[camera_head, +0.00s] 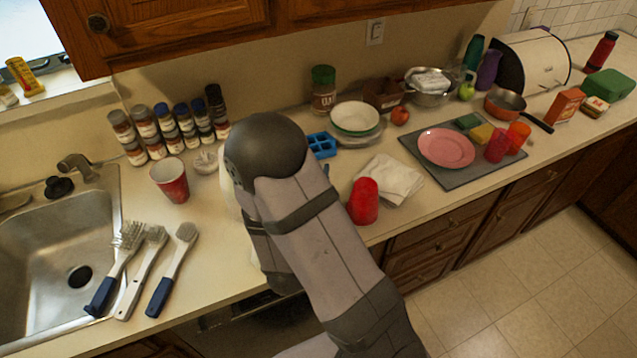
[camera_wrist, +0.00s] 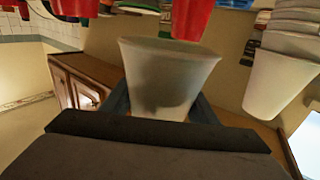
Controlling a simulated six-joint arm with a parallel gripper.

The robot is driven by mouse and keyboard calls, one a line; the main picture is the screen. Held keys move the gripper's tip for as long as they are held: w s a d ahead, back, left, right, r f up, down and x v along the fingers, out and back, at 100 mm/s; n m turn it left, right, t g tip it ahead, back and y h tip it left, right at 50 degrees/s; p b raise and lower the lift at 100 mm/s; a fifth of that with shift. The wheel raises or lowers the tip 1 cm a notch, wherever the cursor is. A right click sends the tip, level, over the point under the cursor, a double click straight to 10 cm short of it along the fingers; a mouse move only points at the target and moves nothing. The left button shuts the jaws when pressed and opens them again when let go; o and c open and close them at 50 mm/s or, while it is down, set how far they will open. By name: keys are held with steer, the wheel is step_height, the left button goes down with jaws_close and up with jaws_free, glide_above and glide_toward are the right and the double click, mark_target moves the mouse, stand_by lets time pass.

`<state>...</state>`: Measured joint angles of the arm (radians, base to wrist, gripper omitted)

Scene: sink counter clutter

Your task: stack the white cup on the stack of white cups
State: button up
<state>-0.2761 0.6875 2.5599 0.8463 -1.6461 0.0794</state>
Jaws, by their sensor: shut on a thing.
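A white cup (camera_wrist: 165,75) is between the dark fingers of my gripper (camera_wrist: 162,95) in the wrist view. The gripper is shut on it, with a finger on each side. The stack of white cups (camera_wrist: 283,62) shows at the right of the wrist view, apart from the held cup. In the head view my arm hides the gripper and the held cup. Only a white sliver (camera_head: 229,188) shows at the arm's left edge, and I cannot tell whether it is the stack.
A red cup (camera_head: 172,182) stands left of my arm and another red cup (camera_head: 363,203) stands right of it. Spice jars (camera_head: 165,128) line the wall. Brushes (camera_head: 140,272) lie beside the sink (camera_head: 45,245). A folded white cloth (camera_head: 392,178) lies to the right.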

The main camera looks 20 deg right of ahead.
steer(key=w+a+r+n+t+y, duration=0.1)
steer(key=w+a+r, duration=0.35)
steer(key=r, duration=0.35)
steer(key=w+a+r+n+t+y, duration=0.1)
steer(key=w+a+r+y, duration=0.1)
steer(key=w+a+r, duration=0.45)
steer(key=w+a, duration=0.1)
steer(key=w+a+f+n+y, duration=0.1)
steer(key=w, duration=0.1)
steer(key=w+y, duration=0.1)
steer(key=shift+w+a+f, duration=0.25)
steer(key=shift+a+f, duration=0.15)
steer(key=shift+f+b, duration=0.2)
steer(key=shift+b, duration=0.1)
steer(key=shift+f+b, duration=3.25)
steer(key=shift+f, duration=0.6)
steer(key=shift+f+b, duration=0.85)
steer(key=shift+f, duration=0.1)
